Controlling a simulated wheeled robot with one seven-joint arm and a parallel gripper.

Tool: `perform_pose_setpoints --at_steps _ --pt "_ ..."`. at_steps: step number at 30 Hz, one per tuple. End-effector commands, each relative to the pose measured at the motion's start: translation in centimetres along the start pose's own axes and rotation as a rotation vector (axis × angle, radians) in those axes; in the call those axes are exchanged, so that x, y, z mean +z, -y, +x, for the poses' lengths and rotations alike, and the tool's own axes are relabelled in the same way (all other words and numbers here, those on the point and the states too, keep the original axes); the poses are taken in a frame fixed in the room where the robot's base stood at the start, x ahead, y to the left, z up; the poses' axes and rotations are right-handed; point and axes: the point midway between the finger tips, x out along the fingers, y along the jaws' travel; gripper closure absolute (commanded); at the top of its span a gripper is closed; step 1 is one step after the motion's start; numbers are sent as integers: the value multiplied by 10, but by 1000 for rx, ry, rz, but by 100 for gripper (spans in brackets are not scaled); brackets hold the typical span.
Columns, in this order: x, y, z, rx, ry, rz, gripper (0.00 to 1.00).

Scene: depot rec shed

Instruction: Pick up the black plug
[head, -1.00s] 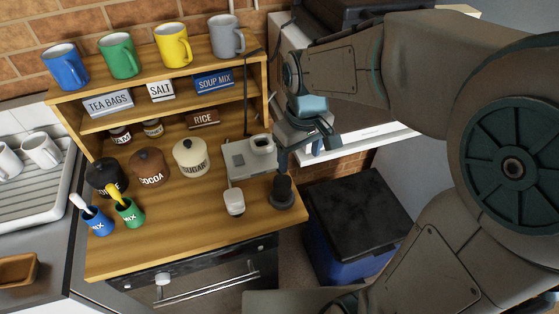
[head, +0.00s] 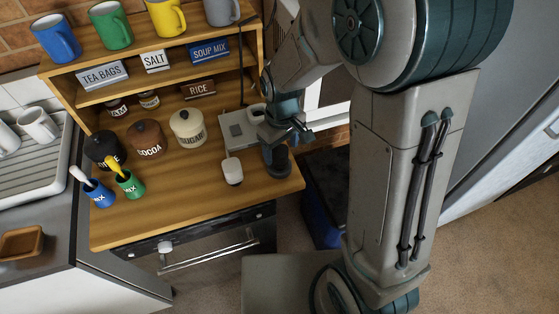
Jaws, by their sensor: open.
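The black plug (head: 280,168), a short dark cylinder on a wider round base, stands upright near the right front corner of the wooden shelf unit's top (head: 200,205). My gripper (head: 287,140) is open and just above and behind the plug, overlapping its upper part in the head view. Its fingers partly hide the plug, and I cannot tell whether they touch it.
Jars stand behind on the left, including a cocoa jar (head: 147,138) and a sugar jar (head: 187,128). Blue (head: 98,193) and green (head: 129,184) cups hold utensils. Mugs line the top shelf. A dark-lidded blue bin (head: 318,222) is beyond the right edge. The front middle is clear.

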Motion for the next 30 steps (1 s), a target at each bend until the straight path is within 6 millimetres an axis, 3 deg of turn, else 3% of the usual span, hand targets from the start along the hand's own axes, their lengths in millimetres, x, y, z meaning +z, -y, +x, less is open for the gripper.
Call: perform_pose_setpoints --at_steps 9,19,20,25,30 --pt "-6 2 36 -1 4 0 32" --pt "-6 2 42 0 0 0 32" --pt "-6 2 42 0 0 0 35" --pt "-6 2 42 0 0 0 81" --pt "-6 2 42 0 0 0 81"
